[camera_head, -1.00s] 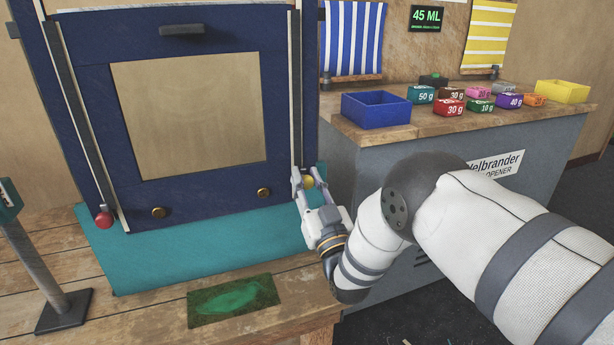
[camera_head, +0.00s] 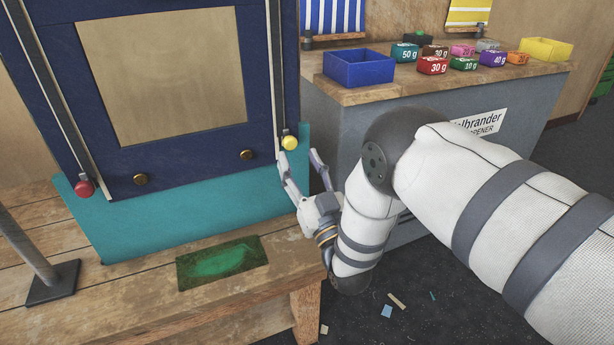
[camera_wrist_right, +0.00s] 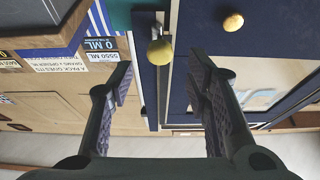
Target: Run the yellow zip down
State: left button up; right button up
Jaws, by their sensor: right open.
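The yellow zip pull (camera_head: 289,142) is a round knob at the bottom of the right-hand zip track (camera_head: 276,80) on the dark blue canvas panel (camera_head: 190,160). My right gripper (camera_head: 299,157) is open and empty, just below and to the right of the yellow knob, apart from it. In the right wrist view the yellow knob (camera_wrist_right: 160,50) shows ahead, between the lines of the spread fingers (camera_wrist_right: 161,65) and beyond their tips. The red zip pull (camera_head: 85,188) sits at the bottom of the left-hand track. My left gripper is not in view.
A teal sheet (camera_head: 200,215) hangs behind the panel's lower edge. A green mat (camera_head: 222,262) lies on the wooden bench (camera_head: 140,300). A counter to the right holds a blue bin (camera_head: 358,68), a yellow bin (camera_head: 545,50) and several labelled weight blocks (camera_head: 432,66).

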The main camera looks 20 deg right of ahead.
jog(key=v, duration=0.6)
